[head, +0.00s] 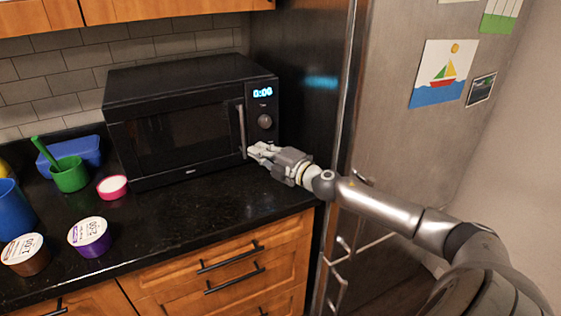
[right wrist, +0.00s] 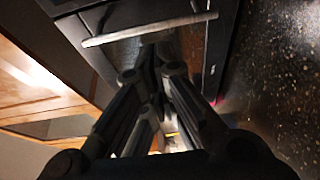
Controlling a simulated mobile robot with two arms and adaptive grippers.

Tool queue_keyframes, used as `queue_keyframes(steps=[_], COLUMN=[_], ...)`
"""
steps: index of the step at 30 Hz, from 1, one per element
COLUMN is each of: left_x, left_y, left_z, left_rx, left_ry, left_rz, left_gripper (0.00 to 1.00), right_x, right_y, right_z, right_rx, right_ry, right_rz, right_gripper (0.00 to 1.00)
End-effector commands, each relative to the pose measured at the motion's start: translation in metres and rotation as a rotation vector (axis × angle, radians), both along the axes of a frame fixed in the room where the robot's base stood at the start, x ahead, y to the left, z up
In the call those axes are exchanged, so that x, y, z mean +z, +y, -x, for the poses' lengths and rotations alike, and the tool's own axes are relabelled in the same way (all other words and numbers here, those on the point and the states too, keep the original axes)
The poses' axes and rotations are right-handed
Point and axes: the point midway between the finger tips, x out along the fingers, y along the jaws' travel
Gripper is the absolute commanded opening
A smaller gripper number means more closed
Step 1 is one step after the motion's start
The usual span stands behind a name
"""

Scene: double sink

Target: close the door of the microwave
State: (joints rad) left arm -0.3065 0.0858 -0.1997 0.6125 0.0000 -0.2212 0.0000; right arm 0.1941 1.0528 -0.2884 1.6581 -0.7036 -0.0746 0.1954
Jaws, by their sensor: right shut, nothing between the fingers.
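The black microwave (head: 190,120) stands on the dark counter against the tiled wall. Its door (head: 185,140) looks flush with the front, so it appears shut. The door's vertical handle (head: 242,130) is on its right side, beside the lit clock and knob. My right gripper (head: 254,150) is at the lower end of the handle, fingers shut with nothing between them; I cannot tell whether they touch the door. In the right wrist view the handle (right wrist: 150,30) crosses just beyond my fingers (right wrist: 152,72). My left gripper is not in view.
A fridge (head: 400,130) with pictures on it stands close on the right. Left of the microwave are a green cup (head: 70,175), a pink-rimmed tub (head: 112,187), a purple tub (head: 90,237) and a brown tub (head: 25,255). The counter (head: 200,215) before the microwave is clear.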

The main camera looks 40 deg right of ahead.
Motion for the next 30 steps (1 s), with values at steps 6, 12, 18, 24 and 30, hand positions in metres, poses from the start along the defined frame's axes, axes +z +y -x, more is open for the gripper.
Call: queue_keyframes(steps=[6, 12, 18, 24, 30], left_x=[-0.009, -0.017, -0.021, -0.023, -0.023], left_y=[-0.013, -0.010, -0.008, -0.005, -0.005], left_z=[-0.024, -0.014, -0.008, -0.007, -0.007], left_rx=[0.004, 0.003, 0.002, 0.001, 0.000], left_ry=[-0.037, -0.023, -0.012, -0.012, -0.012], left_rz=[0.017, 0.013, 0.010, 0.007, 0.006], left_gripper=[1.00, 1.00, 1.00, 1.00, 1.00], right_x=[-0.003, -0.002, -0.001, 0.000, 0.001], right_y=[-0.007, -0.012, -0.018, -0.021, -0.021], right_z=[0.021, 0.038, 0.051, 0.059, 0.061], right_rx=[0.002, 0.003, 0.002, 0.003, 0.003], right_ry=[0.003, 0.003, 0.002, 0.001, -0.001], right_rz=[0.002, 0.003, 0.001, 0.001, 0.002], right_gripper=[0.00, 0.00, 0.00, 0.00, 0.00])
